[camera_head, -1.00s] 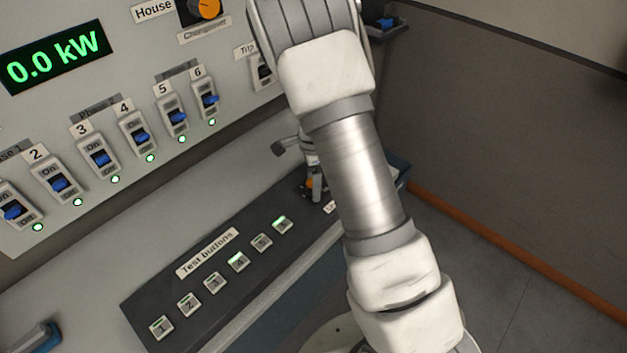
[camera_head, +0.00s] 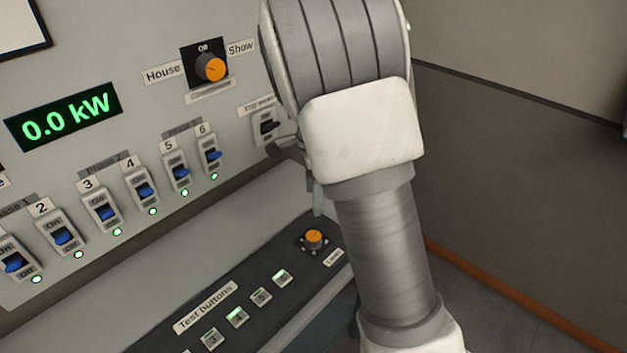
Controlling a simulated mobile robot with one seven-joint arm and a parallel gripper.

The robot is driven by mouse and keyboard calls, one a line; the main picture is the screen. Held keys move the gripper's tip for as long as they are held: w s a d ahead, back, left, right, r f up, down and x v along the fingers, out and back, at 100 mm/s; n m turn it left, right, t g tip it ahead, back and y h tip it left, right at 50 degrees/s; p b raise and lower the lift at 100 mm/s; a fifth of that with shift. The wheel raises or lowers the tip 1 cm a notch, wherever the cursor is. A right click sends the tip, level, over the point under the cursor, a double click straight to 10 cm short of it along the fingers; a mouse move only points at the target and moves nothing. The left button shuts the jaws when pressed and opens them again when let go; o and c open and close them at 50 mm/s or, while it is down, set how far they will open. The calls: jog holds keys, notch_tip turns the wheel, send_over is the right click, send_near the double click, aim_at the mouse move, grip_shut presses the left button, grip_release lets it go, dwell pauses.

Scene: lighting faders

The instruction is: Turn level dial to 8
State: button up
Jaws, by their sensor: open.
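The level dial (camera_head: 314,237) is a small orange-topped knob at the right end of the dark desk panel. Small marks surround it, and a white label sits below it, too small to read surely. Which mark the dial points to cannot be made out. My gripper (camera_head: 318,201) is above the dial, mostly hidden behind my arm. Only a grey finger part shows, pointing down and apart from the dial. The jaws are open, and nothing is seen between them.
Test buttons (camera_head: 237,317) run along the desk panel left of the dial, some lit green. Above stand blue breaker switches (camera_head: 145,190), a 0.0 kW display (camera_head: 63,117) and a larger orange House/Show knob (camera_head: 210,68). My arm covers the panel's right side.

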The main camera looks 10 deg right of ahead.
jog(key=shift+r, duration=1.6)
jog(key=s+r+n+t, duration=0.2)
jog(key=s+r+n, duration=0.2)
jog(key=s+n, duration=0.2)
jog(key=s+r+n+t, duration=0.1)
jog(key=s+r+n, duration=0.4)
jog(key=s, duration=0.5)
jog(key=s+r+n+t, duration=0.2)
jog(key=s+r+n, duration=0.2)
jog(key=s+n, duration=0.3)
jog(key=shift+s+r+t, duration=0.15)
jog(key=shift+s+t, duration=0.15)
jog(key=shift+s, duration=0.45)
jog(key=shift+d, duration=0.1)
